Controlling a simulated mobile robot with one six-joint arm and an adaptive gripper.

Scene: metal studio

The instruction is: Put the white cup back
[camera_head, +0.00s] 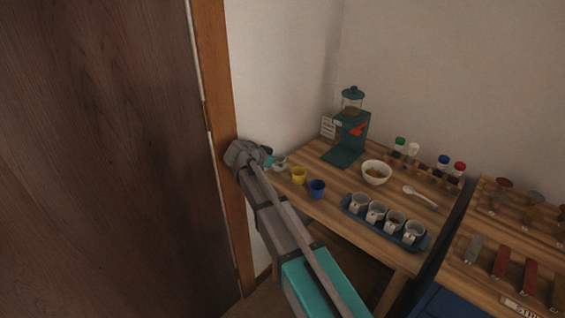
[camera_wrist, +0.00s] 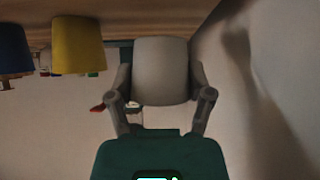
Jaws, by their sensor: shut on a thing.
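The white cup (camera_wrist: 160,65) is between the two fingers of my gripper (camera_wrist: 160,97) in the wrist view, and the gripper is shut on it. In the head view the white cup (camera_head: 281,164) shows at the table's far left corner, partly hidden by my gripper (camera_head: 270,160). A yellow cup (camera_head: 299,176) and a blue cup (camera_head: 317,188) stand in a line to its right. The wrist view is upside down, with the yellow cup (camera_wrist: 78,45) and blue cup (camera_wrist: 14,50) to the left. I cannot tell whether the white cup touches the table.
The wooden table (camera_head: 330,212) holds a green dispenser (camera_head: 347,140), a bowl (camera_head: 376,172), a spoon (camera_head: 420,196) and a blue tray (camera_head: 379,229) with several mugs. A spice rack (camera_head: 430,172) stands at the back. The wall and a wooden door frame (camera_head: 222,100) are close to my gripper.

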